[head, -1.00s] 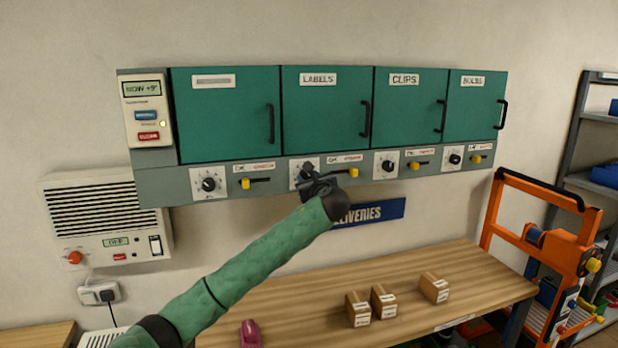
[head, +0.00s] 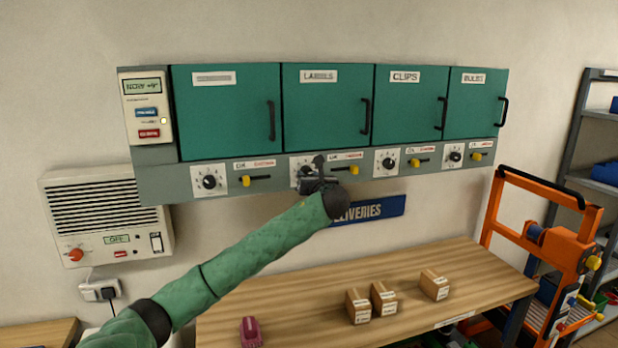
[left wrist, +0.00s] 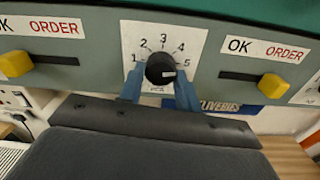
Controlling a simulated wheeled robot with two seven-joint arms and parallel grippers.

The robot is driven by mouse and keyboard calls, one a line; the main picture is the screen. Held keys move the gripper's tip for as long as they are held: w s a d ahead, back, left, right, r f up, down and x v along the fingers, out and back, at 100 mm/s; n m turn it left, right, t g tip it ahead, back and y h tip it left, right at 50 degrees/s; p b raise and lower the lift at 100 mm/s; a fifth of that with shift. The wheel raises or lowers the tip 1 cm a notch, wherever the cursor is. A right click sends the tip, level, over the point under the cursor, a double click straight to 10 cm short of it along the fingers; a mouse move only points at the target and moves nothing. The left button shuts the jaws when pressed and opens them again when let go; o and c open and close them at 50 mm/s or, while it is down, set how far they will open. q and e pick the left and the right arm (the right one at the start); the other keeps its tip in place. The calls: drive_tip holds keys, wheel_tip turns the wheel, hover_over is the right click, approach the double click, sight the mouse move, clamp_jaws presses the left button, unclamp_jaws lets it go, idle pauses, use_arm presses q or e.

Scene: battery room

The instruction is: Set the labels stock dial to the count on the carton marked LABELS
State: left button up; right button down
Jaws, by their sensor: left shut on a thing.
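The labels stock dial (left wrist: 160,68) is a black knob on a white plate numbered 1 to 5, under the green LABELS door (head: 325,115). In the left wrist view my left gripper (left wrist: 160,84) has its blue fingers on both sides of the knob, shut on it. The knob's white mark lies at its right, toward the 5 side. In the head view my left gripper (head: 312,175) covers most of the dial. Three small cartons (head: 357,307), (head: 384,300), (head: 434,286) stand on the bench; their print is too small to read. My right gripper is not in view.
Yellow OK/ORDER sliders (head: 354,170) sit beside the dials along the grey strip. The wooden bench (head: 290,310) below carries a pink object (head: 250,331). An orange frame (head: 545,250) stands at the right. A wall heater (head: 105,215) is at the left.

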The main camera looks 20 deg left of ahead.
use_arm(q)
drive_tip(key=shift+f, duration=0.3)
drive_tip(key=o, duration=1)
drive_tip(key=shift+c, duration=0.2)
drive_tip(key=shift+r, duration=0.15)
